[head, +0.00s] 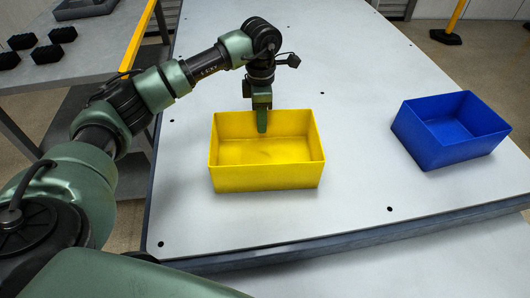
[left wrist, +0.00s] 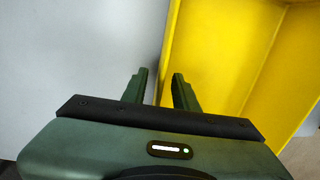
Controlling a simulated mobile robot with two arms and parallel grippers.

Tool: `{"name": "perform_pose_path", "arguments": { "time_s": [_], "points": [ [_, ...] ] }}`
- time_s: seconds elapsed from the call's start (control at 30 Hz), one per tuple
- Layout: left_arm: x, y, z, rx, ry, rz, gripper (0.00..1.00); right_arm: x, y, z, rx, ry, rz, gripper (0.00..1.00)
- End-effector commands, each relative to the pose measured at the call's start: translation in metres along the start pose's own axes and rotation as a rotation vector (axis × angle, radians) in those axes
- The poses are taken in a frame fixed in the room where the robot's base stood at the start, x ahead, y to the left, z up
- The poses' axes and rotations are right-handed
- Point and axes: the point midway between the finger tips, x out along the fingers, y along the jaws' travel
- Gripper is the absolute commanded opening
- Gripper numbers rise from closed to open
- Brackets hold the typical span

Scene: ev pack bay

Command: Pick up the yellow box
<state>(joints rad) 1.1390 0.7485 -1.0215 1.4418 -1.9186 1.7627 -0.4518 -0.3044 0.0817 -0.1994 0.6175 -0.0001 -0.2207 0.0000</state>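The yellow box (head: 265,178) is an open-topped, empty bin standing upright on the light grey table. My left gripper (head: 262,126) points down at the middle of its far wall, with one finger showing on the inner side of that wall. In the left wrist view, the yellow box (left wrist: 225,50) fills the right side. My left gripper (left wrist: 160,80) is open there, with one finger on each side of the wall's edge and a gap still visible between them. Contact with the wall cannot be made out. My right gripper is not in view.
A blue open box (head: 450,150) stands tilted in angle at the right of the light grey table (head: 350,205). Several black blocks (head: 48,54) lie on a side table at the upper left. Table surface between the two boxes is clear.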

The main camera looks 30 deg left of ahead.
Motion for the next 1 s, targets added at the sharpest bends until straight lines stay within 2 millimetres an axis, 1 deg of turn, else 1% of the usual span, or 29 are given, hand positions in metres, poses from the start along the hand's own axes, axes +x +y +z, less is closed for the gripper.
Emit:
{"name": "perform_pose_path", "arguments": {
  "time_s": [0.1,0.2,0.3,0.57,0.67,0.7,1.0],
  "points": [
    [0.017,-0.001,0.003,0.000,0.001,-0.004,0.29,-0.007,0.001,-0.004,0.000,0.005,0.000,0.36],
    [0.032,0.000,0.004,-0.001,0.000,-0.003,0.29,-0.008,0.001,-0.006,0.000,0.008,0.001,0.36],
    [0.042,0.000,0.004,0.000,0.001,-0.002,0.29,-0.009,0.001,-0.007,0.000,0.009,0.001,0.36],
    [0.045,0.001,0.004,0.000,-0.001,0.000,0.29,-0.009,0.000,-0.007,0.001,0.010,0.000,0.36],
    [0.044,0.000,0.004,0.000,-0.001,0.000,0.04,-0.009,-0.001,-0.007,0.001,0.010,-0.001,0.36],
    [0.044,0.000,0.004,0.000,-0.001,0.000,0.00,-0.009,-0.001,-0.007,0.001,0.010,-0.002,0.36],
    [0.044,0.001,0.004,0.000,-0.001,0.000,0.00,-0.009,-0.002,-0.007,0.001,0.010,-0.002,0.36]
  ]
}}
